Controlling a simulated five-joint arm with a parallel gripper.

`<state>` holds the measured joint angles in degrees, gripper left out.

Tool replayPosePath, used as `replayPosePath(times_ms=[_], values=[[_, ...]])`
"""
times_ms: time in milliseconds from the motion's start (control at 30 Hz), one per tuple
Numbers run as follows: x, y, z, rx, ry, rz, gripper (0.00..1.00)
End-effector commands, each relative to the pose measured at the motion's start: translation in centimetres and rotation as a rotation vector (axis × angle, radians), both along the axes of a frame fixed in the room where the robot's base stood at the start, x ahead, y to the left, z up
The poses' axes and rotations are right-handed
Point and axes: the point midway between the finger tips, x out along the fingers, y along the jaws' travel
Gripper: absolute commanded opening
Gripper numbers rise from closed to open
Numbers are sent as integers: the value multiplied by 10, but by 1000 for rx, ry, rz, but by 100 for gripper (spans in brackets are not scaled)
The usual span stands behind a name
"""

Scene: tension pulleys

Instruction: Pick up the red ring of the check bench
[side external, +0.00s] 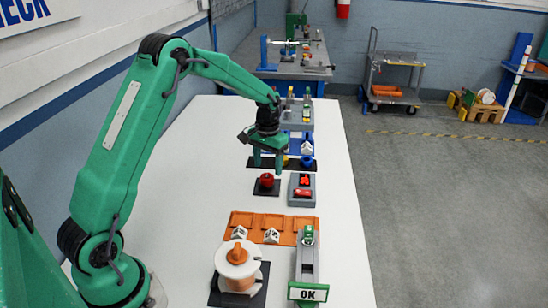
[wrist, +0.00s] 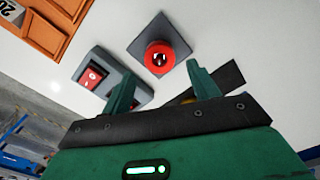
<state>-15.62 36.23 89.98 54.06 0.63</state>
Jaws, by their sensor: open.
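The red ring (side external: 266,180) sits on a dark square plate (side external: 266,192) on the white table. In the wrist view the red ring (wrist: 160,45) shows from above, with a dark and pale centre, on its dark plate (wrist: 138,44). My gripper (side external: 268,165) is open and empty, pointing down above and a little behind the ring in the side view. In the wrist view my gripper (wrist: 162,78) has its two green fingers apart, with the ring lying just beyond the gap between the tips. No contact with the ring shows.
A grey box with red parts (side external: 302,190) stands right of the ring; its red rocker switch (wrist: 92,76) shows in the wrist view. A dark strip (side external: 255,163) lies behind. Table left is clear.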

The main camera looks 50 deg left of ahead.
Motion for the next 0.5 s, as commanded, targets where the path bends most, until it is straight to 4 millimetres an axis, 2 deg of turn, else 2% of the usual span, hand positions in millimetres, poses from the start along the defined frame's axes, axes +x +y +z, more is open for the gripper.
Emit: replayPosePath(times_ms=[233, 500], values=[[-1, 0, -29, -1, 2, 0, 60], [0, 0, -36, 0, 0, 0, 60]])
